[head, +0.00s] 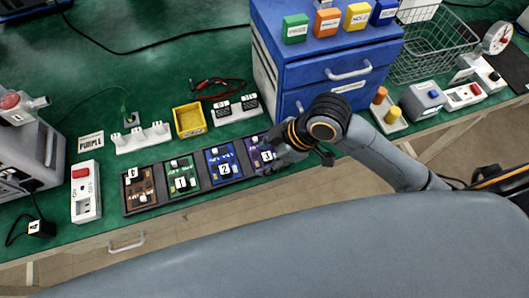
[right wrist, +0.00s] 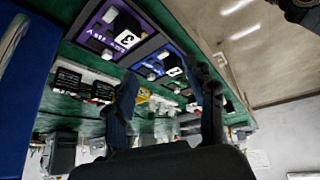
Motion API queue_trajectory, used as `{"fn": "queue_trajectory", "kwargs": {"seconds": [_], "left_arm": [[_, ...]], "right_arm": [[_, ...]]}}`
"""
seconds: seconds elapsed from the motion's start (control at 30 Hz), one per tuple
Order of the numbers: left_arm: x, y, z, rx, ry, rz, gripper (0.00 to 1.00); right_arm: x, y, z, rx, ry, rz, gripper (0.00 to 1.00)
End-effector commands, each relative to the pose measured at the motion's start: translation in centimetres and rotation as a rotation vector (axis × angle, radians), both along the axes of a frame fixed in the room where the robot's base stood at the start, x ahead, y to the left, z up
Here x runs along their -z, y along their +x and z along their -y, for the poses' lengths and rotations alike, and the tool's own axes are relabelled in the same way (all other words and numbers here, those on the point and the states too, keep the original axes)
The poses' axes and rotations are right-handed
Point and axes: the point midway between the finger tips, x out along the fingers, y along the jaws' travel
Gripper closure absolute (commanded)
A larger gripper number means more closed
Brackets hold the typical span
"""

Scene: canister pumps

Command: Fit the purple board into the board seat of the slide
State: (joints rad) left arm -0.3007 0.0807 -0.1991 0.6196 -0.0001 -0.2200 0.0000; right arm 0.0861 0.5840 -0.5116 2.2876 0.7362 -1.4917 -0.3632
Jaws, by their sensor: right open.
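The purple board (head: 259,154) lies in the right end slot of a dark tray (head: 152,208). It bears a white label 3 and also shows in the right wrist view (right wrist: 108,34). My right gripper (head: 273,163) is at the tray's right end, partly covering the purple board in the head view. Its two fingers stand apart in the right wrist view (right wrist: 168,98), with no object seen held between them. I cannot tell which device is the slide, so its board seat is not made out. My left gripper is not in view.
The blue board (head: 223,164), green board (head: 183,178) and brown board (head: 139,188) fill the other slots. A blue drawer cabinet (head: 295,75) stands close behind my right gripper. A yellow bin (head: 189,121) and a white pronged stand (head: 143,138) are behind the tray.

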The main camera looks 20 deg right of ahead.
Motion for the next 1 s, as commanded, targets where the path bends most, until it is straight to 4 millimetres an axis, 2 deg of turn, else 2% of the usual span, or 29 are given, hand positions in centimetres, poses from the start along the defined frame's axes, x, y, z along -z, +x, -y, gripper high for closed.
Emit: {"fn": "queue_trajectory", "kwargs": {"seconds": [0.03, 0.2, 0.4, 0.53, 0.67, 1.0], "left_arm": [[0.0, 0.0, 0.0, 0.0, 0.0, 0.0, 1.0], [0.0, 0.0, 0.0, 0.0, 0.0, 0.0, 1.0], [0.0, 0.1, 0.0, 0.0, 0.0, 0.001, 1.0], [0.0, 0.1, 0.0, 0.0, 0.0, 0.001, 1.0], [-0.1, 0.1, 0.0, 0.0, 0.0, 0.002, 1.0], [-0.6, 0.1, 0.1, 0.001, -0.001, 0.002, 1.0]], "right_arm": [[-0.6, 1.0, 0.8, -0.079, -0.031, 0.013, 0.45], [-2.5, 2.3, 3.5, -0.295, -0.088, -0.015, 0.45], [-4.8, 3.3, 7.0, -0.39, -0.109, -0.058, 0.45], [-5.5, 3.5, 7.9, -0.407, -0.104, -0.072, 0.45], [-4.6, 3.4, 7.5, -0.412, -0.1, -0.078, 0.45], [1.1, 3.4, 5.0, -0.41, -0.099, -0.078, 0.45]]}}
